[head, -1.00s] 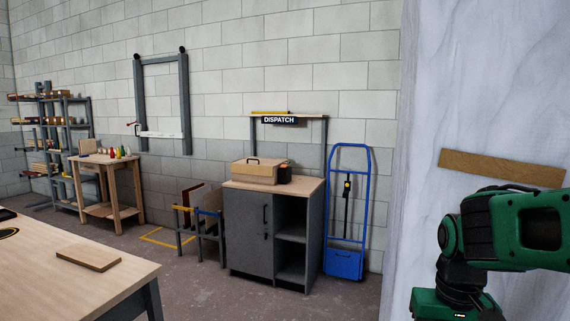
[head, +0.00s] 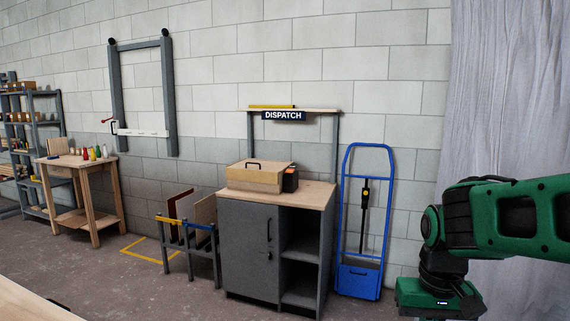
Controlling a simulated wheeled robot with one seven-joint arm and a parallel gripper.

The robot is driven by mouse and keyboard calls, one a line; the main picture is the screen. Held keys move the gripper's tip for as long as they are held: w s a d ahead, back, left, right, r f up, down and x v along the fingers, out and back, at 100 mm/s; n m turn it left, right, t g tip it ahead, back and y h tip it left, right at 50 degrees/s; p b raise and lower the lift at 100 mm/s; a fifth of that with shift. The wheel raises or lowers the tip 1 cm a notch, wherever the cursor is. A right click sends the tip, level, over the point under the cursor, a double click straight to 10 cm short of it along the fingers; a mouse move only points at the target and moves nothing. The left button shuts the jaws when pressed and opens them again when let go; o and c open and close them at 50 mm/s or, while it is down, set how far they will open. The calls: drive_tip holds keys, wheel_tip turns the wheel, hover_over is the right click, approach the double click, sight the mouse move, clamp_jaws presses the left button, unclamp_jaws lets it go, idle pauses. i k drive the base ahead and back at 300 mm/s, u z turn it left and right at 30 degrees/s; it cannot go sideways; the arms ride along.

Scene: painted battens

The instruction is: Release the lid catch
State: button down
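A light wooden box (head: 258,178) with a closed lid and a dark handle sits on top of a grey cabinet (head: 248,250). A small dark block with some orange (head: 290,180) stands at the box's right end. I cannot tell whether it is part of the box, and no lid catch can be made out at this size. My green arm reaches in from the right edge, well to the right of the box and apart from it. My gripper's fingers are below the picture's edge.
A blue hand truck (head: 363,225) leans on the wall right of the cabinet. A rack with panels (head: 188,240) stands left of it. A wooden workbench (head: 80,170) is further left. A table corner (head: 30,303) shows at bottom left. The floor before the cabinet looks clear.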

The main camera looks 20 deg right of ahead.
sight(291, 169)
drive_tip(key=i, duration=2.3)
drive_tip(key=z, duration=0.95)
drive_tip(key=i, duration=1.5)
drive_tip(key=u, duration=0.75)
